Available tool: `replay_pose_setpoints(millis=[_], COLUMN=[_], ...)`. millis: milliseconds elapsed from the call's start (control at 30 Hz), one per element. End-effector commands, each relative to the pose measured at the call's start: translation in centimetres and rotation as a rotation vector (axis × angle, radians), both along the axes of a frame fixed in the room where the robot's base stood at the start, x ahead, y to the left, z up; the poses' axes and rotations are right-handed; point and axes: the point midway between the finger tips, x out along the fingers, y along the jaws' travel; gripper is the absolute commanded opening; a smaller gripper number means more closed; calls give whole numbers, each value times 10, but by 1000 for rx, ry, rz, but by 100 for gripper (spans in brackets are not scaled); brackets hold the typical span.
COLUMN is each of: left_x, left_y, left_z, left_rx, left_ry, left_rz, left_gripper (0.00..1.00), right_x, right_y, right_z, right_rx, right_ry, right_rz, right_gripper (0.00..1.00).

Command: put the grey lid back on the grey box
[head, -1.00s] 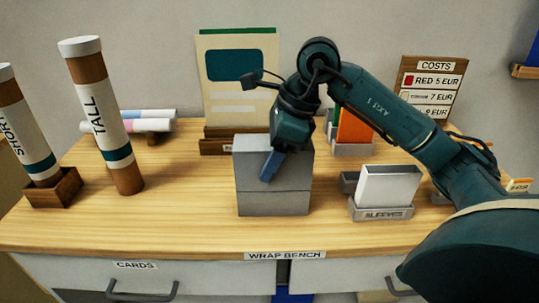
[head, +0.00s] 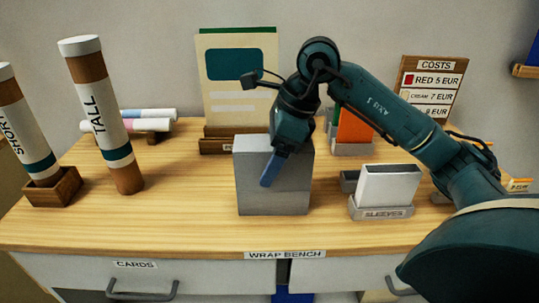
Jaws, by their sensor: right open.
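The grey box (head: 258,190) stands upright on the bench, a little right of the middle. Its flat grey top (head: 253,144) is partly hidden by my gripper. No seam shows on its front, so I cannot tell the grey lid apart from the box. My right gripper (head: 274,168) is open and points down at the box. One blue finger shows in front of the box's upper front face; the other finger is hidden. I cannot tell whether the visible finger touches the box. My left gripper is not in view.
The wooden bench (head: 190,220) is clear in front and left of the box. The TALL tube (head: 102,115) and SHORT tube (head: 28,130) stand at left. The SLEEVES holder (head: 381,212) stands right of the box. A card stand (head: 236,110) is behind it.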

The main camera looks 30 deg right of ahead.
Motion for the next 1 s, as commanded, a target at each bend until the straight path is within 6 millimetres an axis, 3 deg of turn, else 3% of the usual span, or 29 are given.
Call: replay_pose_setpoints(millis=[67, 233, 600, 800, 1000], left_x=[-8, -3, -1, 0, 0], left_y=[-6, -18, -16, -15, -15], left_z=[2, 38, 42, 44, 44], left_rx=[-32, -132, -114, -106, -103], left_ry=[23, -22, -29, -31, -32], left_rz=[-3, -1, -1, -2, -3], left_gripper=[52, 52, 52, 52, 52], right_x=[0, 0, -18, -24, -26], right_y=[0, 0, -30, -40, -43], right_z=[0, 0, 87, 114, 122], right_rx=[0, 0, 1, 0, 1], right_ry=[0, 0, -5, -2, -1], right_rz=[0, 0, -2, -1, 0], right_gripper=[78, 78, 78, 78, 78])
